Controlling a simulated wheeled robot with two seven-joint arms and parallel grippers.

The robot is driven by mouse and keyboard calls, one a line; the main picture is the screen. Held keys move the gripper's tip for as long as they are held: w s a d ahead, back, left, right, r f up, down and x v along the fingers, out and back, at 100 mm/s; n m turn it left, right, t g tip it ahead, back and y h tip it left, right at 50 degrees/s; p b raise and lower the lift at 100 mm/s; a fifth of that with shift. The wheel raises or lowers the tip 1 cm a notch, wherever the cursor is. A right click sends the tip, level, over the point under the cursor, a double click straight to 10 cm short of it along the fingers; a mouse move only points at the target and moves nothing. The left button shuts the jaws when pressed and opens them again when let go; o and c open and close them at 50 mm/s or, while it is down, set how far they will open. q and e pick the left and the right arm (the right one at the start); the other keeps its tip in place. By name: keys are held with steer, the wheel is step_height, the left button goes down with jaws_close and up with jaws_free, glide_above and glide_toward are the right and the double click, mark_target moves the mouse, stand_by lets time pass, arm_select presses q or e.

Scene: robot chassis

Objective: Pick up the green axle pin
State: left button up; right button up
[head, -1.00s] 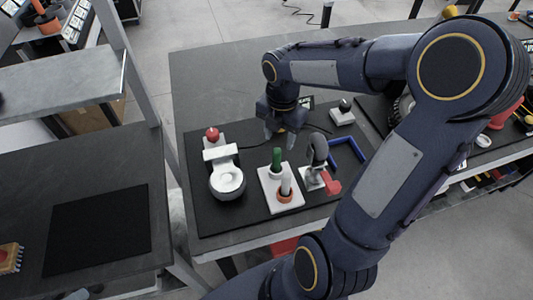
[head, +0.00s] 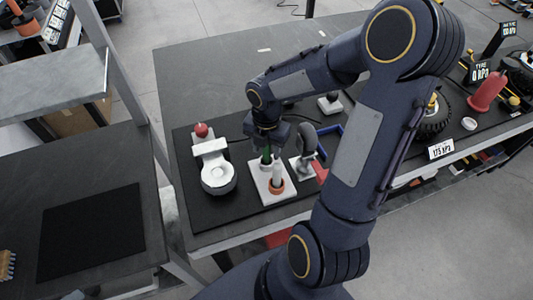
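The green axle pin (head: 266,158) stands upright in the white block (head: 262,196) on the dark mat, with its upper part hidden by my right gripper. A white pin (head: 277,174) in an orange-red ring stands beside it on the same block. My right gripper (head: 267,149) points down directly over the green pin, its fingers at the pin's top. The fingers are small and dark here, so I cannot tell whether they are closed on it. My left gripper is not in view.
A round white-topped fixture (head: 218,173) with a red knob (head: 201,130) stands left of the block. A grey clamp-like tool (head: 307,145) and a blue bracket (head: 331,139) stand close on the right. The table's back left is clear.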

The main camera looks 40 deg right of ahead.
jaws_close()
